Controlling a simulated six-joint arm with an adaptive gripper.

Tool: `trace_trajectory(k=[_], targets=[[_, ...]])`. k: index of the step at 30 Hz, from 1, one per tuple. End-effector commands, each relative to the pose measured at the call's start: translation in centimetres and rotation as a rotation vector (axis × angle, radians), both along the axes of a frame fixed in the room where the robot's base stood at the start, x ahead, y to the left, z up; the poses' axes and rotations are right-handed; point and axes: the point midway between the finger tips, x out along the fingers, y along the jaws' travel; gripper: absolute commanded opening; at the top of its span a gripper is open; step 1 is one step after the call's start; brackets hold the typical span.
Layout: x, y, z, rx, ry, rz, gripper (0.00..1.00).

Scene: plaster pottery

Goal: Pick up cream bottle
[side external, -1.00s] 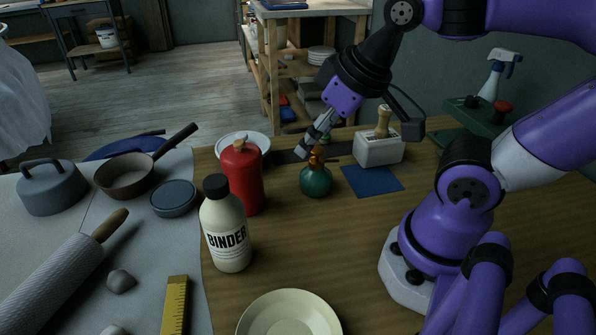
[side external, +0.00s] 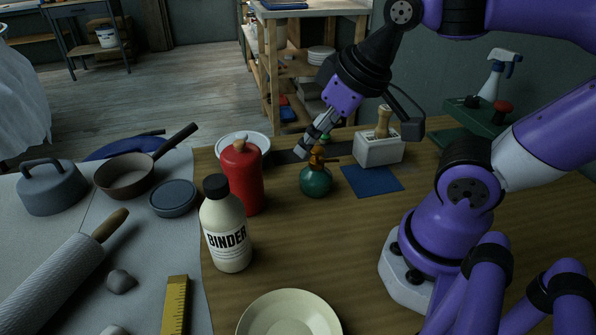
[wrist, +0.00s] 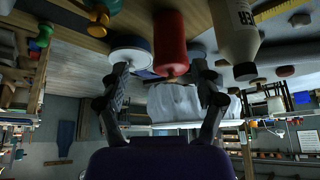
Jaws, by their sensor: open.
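The cream bottle (side external: 227,232) has a black cap and a "BINDER" label. It stands upright on the wooden table, near the edge of the grey cloth. In the wrist view the cream bottle (wrist: 236,35) shows at the upper right, outside the fingers. My gripper (side external: 310,150) is open and empty, above and behind the green bottle, well back and to the right of the cream bottle. In the wrist view my gripper (wrist: 163,80) has its two fingers spread wide, with nothing between them at close range.
A red bottle (side external: 242,180) stands just behind the cream bottle. A green bottle (side external: 316,181) with an orange top is below my gripper. A cream plate (side external: 289,315) lies in front. A white block (side external: 378,149), blue sheet (side external: 371,181) and white bowl (side external: 243,141) lie farther back.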

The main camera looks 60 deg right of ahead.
Motion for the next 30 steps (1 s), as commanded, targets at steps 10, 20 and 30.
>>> trace_trajectory(k=[10,20,30], targets=[[1.3,1.3,1.3,-0.007,0.018,0.024,0.76],[4.2,10.6,5.4,-0.010,0.088,0.068,0.76],[5.4,12.8,2.8,-0.008,0.103,0.063,0.76]])
